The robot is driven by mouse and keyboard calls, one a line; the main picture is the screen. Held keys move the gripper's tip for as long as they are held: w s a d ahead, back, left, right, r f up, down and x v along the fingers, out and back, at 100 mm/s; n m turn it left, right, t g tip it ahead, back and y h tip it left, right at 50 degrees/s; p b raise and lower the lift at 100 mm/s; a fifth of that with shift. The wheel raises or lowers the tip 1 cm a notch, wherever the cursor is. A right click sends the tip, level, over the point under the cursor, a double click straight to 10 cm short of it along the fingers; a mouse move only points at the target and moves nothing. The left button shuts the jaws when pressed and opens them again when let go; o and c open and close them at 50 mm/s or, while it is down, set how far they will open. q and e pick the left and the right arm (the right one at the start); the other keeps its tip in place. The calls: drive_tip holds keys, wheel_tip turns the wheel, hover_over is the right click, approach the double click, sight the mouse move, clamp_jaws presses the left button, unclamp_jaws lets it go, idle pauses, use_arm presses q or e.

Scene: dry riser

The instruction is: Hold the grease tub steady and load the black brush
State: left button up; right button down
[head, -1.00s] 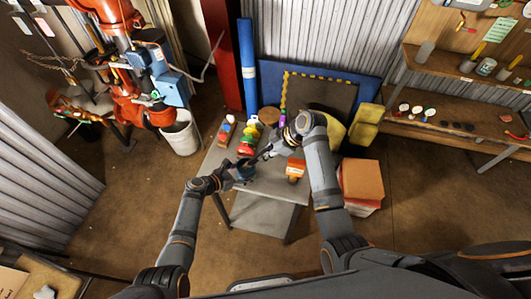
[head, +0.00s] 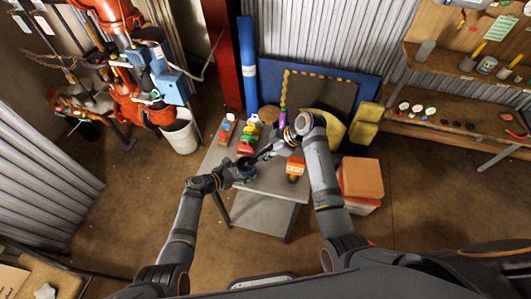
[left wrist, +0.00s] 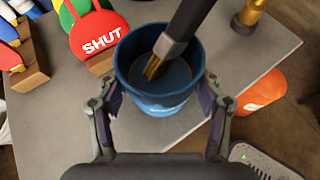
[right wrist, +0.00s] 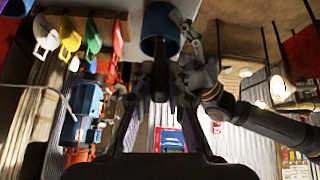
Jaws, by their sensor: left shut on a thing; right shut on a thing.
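The blue grease tub (left wrist: 137,93) stands on the grey table, with grey-blue grease visible inside in the left wrist view. My left gripper (left wrist: 162,112) is closed around the tub's sides; in the head view it (head: 234,173) is at the table's left front. The black brush (left wrist: 185,27) points down into the tub, its tan bristles (left wrist: 155,67) inside the rim, tilted. Whether the bristles touch the grease I cannot tell. My right gripper (head: 270,152) holds the brush's handle from the right; in the right wrist view the gripper (right wrist: 160,85) is dark and the tub (right wrist: 160,27) is beyond it.
A red SHUT tag (left wrist: 100,42) and other coloured tags stand behind the tub on the table (head: 262,213). An orange object (head: 295,167) is at the table's right. A brass fitting (left wrist: 247,15) stands near the tub's right. The table's front is clear.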

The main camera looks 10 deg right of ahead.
idle(0.3)
drive_tip(key=shift+r, duration=3.5)
use_arm(q)
drive_tip(key=o, duration=0.9)
drive_tip(key=shift+o, duration=0.2)
